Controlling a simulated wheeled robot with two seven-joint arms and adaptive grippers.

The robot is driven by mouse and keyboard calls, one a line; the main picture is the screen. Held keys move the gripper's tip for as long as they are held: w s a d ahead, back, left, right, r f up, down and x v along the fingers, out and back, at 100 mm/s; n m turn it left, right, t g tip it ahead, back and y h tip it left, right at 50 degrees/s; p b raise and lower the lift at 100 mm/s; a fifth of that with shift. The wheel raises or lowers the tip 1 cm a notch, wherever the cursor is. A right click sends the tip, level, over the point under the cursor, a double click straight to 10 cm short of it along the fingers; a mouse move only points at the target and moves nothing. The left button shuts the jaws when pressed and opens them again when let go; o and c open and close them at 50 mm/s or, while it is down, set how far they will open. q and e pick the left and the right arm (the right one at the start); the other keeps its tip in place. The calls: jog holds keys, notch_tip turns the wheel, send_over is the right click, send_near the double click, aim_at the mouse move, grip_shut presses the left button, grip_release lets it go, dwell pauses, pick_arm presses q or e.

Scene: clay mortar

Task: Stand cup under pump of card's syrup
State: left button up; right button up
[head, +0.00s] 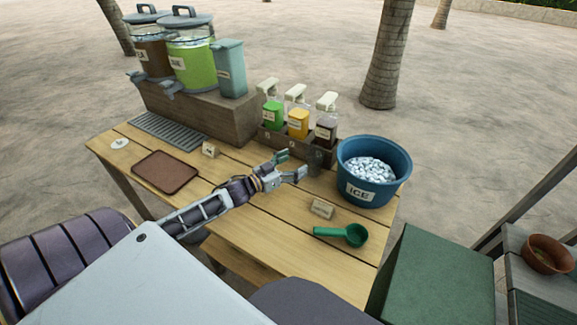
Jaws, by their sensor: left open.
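Three pump bottles stand in a wooden rack (268,141): a green syrup (273,118) at left, a yellow syrup (298,126) in the middle and a dark brown syrup (325,133) at right. A clear cup (316,160) appears to stand on the table in front of the brown bottle; it is faint, and its exact place under the pump is hard to tell. My left gripper (297,164) is open, just left of the cup, with its fingers pointing at it. A small card (322,208) stands near the front edge, its writing too small to read. My right gripper is out of view.
A blue ice bucket (359,196) stands right of the rack. A green scoop (343,234) lies in front of it. A brown tray (165,172), a drip grate (168,132), another small card (210,150) and two drink dispensers (192,62) are at left.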

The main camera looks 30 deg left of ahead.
pick_arm(q)
jog(key=shift+v, duration=0.95)
